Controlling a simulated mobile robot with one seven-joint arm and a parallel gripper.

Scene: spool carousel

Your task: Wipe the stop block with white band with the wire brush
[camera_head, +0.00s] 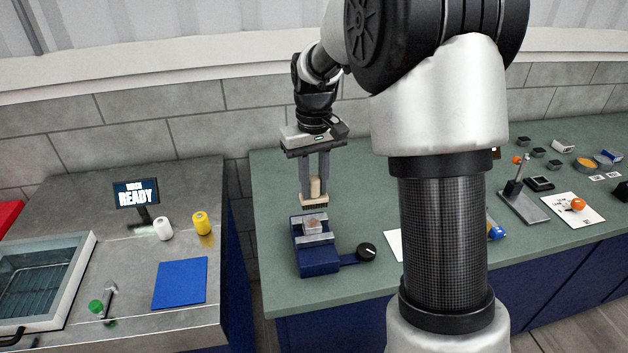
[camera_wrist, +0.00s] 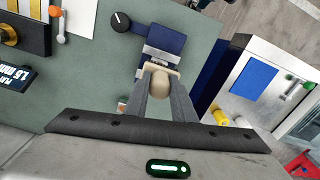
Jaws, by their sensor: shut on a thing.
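The wire brush (camera_head: 315,188) is upright in my gripper (camera_head: 314,194), its pale rounded handle between the two fingers and its brown bristled base facing down. In the wrist view the handle top (camera_wrist: 160,72) shows between my fingertips (camera_wrist: 160,80). Below the brush, a blue vise with pale jaws (camera_head: 317,262) stands on the green bench. A small pinkish-grey block (camera_head: 312,224) sits between its jaws, just under the bristles. A small gap seems to separate brush and block. I cannot make out a white band on it. In the wrist view my gripper and brush hide the block.
A black knob (camera_head: 366,252) sticks out at the vise's right. The green bench (camera_head: 275,190) is clear to the vise's left. A gap separates it from the grey counter with a blue mat (camera_head: 180,283), yellow and white cylinders. Several small items stand at far right; my arm hides the middle.

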